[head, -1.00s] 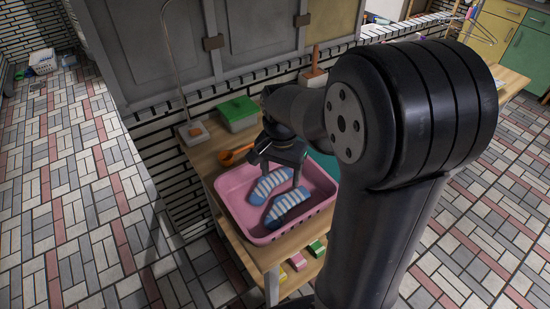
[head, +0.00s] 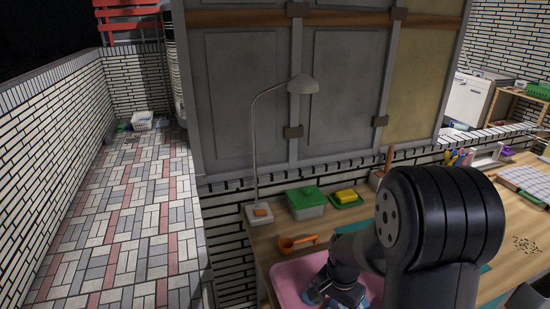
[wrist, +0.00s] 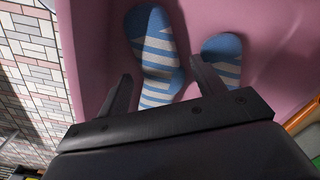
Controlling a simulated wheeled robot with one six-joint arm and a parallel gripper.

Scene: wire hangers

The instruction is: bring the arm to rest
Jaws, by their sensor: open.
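My gripper (head: 340,292) is over the pink basket (head: 287,277) on the wooden worktop in the head view, with the arm folded down into it. Two blue-and-white striped socks lie in the basket, one sock (wrist: 150,25) beyond and between the fingers, the other sock (wrist: 222,45) beyond the right finger. The head view cuts off the basket's lower part, and my arm hides most of the socks.
A desk lamp (head: 254,150), a green-lidded box (head: 306,201), a green dish with a yellow block (head: 346,197) and an orange scoop (head: 298,241) stand behind the basket. A grey cabinet (head: 250,100) rises behind them. Tiled floor (head: 120,230) is open at left.

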